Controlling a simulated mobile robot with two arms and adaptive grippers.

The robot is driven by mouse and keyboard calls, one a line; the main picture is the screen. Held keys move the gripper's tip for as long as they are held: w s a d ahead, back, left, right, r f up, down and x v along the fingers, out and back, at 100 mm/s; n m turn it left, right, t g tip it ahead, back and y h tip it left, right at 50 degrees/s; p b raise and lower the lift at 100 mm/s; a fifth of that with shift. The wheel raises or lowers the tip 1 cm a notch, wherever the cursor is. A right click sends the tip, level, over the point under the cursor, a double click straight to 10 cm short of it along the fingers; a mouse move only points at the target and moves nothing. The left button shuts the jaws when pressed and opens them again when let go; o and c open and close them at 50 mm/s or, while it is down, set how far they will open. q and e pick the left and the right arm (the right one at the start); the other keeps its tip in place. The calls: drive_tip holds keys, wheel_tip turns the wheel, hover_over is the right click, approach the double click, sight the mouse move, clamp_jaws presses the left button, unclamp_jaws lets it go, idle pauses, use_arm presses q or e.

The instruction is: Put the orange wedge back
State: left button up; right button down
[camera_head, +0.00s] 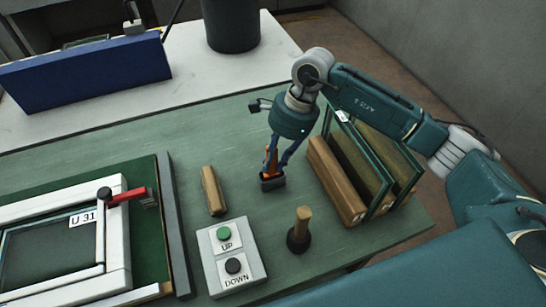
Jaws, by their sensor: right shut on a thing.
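The orange wedge (270,158) is held upright between the fingers of my right gripper (272,176), which is shut on it and points down over the green table (150,135). A small dark block shape shows at the wedge's lower end. I cannot tell whether it is a holder or the fingertips, or whether the wedge touches the table. The fingers hide part of the wedge. My left gripper is not in view.
A wooden block (212,190) lies left of the gripper. A control box (231,268) with UP and DOWN buttons and a wooden-handled tool (300,232) stand in front. Glass panes in a wooden rack (333,182) stand close right. A white frame (118,245) with a red-handled clamp (128,195) lies left.

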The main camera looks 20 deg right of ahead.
drive_tip(key=shift+f, duration=0.15)
drive_tip(key=c, duration=1.7)
unclamp_jaws()
drive_tip(key=shift+o, duration=1.1)
drive_tip(key=shift+r, duration=0.3)
use_arm(q)
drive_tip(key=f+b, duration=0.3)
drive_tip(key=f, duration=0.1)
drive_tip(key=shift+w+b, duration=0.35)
drive_tip(key=shift+b, duration=0.05)
use_arm(e)
drive_tip(key=v, duration=1.1)
drive_tip(key=shift+r, duration=0.35)
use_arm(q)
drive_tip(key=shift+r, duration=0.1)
use_arm(e)
drive_tip(key=shift+d+r, duration=0.1)
